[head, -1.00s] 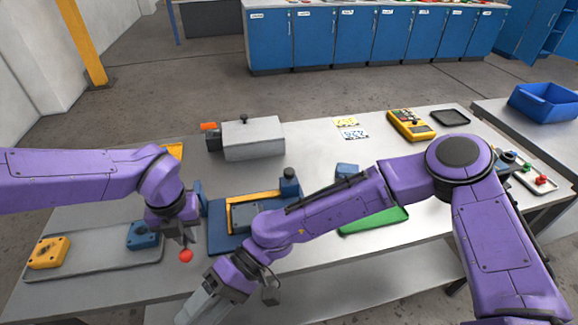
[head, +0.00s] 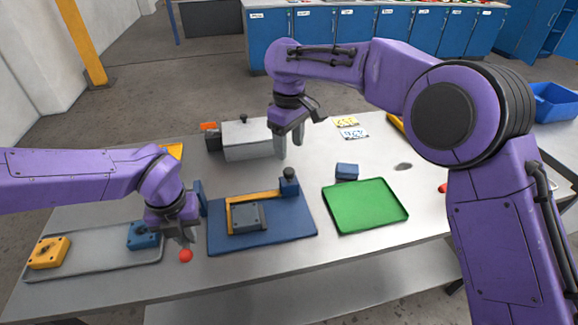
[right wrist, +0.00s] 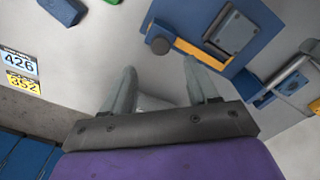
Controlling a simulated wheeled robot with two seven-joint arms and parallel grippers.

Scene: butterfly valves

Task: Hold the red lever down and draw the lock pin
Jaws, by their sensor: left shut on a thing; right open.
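A red ball knob (head: 186,256), which looks like the end of the red lever, shows just below the fingertips of my left gripper (head: 183,238). That gripper is shut on the lever; the fingers hide most of it. My right gripper (head: 290,145) is open and empty, raised near the right end of a grey box; its spread fingers show in the right wrist view (right wrist: 160,88). A blue plate (head: 270,236) carries a yellow bracket, a grey block (head: 248,217) and a post with a black knob (head: 289,173). I cannot tell which part is the lock pin.
The grey box (head: 250,146) has a black knob on top and an orange piece at its left. A green tray (head: 365,207) and small blue block (head: 347,171) lie right of the plate. A grey tray (head: 95,262) holds yellow and blue parts at left. Bare table lies in front.

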